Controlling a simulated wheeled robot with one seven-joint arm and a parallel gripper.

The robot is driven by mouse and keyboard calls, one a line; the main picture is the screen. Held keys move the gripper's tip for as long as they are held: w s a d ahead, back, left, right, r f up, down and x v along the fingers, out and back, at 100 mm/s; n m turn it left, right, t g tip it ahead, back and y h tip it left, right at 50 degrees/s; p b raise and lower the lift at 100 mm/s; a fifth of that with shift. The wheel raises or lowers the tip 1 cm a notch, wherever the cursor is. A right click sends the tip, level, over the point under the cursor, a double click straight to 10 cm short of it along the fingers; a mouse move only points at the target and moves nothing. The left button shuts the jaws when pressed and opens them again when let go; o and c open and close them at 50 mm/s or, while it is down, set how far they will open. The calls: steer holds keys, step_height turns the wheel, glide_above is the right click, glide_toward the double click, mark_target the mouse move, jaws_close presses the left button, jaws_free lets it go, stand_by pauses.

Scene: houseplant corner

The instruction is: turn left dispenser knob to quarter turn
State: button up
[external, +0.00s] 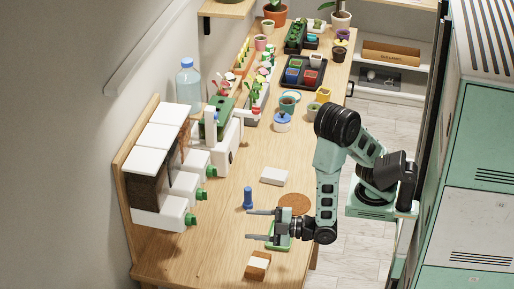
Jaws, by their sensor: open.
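A row of white dispensers with white lids stands against a wooden backboard (124,160) on the left of the table. The nearest and leftmost dispenser (158,216) has a dark-filled bin above and a green knob (190,219) on its front. Two similar green knobs, the middle one (201,195) and the far one (211,171), are on the other dispensers. My gripper (249,225) is open and empty, its two fingers pointing left at the nearest knob. A clear gap separates the fingertips from that knob. The knob's exact turn angle is too small to tell.
A blue peg-like object (247,197) stands close beside my upper finger. A green tray (271,245) lies under my gripper, with a small wooden box (258,264) nearer. A white block (274,176) and a round brown mat (295,203) lie behind. Pots crowd the far table.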

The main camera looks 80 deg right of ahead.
mark_target(192, 220)
steer(key=w+a+p, duration=0.2)
steer(key=w+p, duration=0.1)
steer(key=w, duration=1.4)
steer(key=shift+p, duration=0.4)
steer(key=shift+a, duration=0.1)
steer(key=c, duration=1)
